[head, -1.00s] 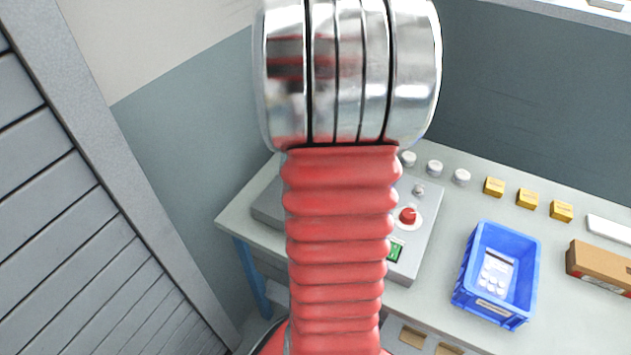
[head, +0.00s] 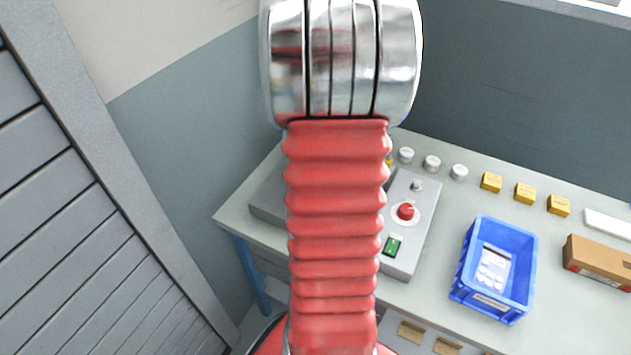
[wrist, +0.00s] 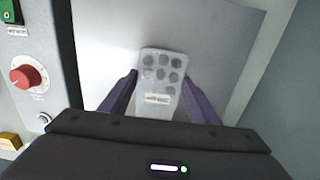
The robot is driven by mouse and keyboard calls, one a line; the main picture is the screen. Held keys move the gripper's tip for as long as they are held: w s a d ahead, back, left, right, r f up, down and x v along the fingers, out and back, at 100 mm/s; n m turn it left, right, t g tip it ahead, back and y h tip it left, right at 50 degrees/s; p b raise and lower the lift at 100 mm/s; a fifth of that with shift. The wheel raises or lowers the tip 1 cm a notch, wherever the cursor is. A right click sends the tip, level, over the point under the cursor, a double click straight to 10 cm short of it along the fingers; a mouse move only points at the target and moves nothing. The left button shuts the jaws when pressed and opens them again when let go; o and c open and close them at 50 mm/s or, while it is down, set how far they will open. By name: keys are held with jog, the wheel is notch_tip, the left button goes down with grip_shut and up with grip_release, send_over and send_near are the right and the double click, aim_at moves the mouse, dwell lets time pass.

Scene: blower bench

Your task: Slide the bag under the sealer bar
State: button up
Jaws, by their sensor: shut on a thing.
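In the wrist view my gripper (wrist: 155,95) is shut on the bag (wrist: 162,70), a pale translucent pouch with several dark round pieces and a small printed label. The bag's far end reaches out past the two purple fingers, over a light grey metal surface. The sealer's control box (head: 412,222), with a red knob (head: 405,211) and a green switch (head: 393,244), stands on the bench; its panel also shows at the left of the wrist view (wrist: 25,100). In the head view my arm hides my gripper, the bag and most of the sealer. I cannot make out the sealer bar.
A blue crate (head: 463,270) with another bag (head: 493,270) in it stands right of the control box. Several yellow blocks (head: 525,193) and white round pieces (head: 432,163) line the back. A brown box (head: 598,258) lies at the right.

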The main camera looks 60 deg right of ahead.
jog(key=shift+w+d, duration=0.15)
jog(key=shift+d, duration=1.4)
jog(key=shift+w+d, duration=0.15)
jog(key=shift+d, duration=1.4)
jog(key=shift+f, duration=0.2)
jog(key=o, duration=1.3)
notch_tip(320, 180, up, 14)
jog(key=shift+f, duration=0.1)
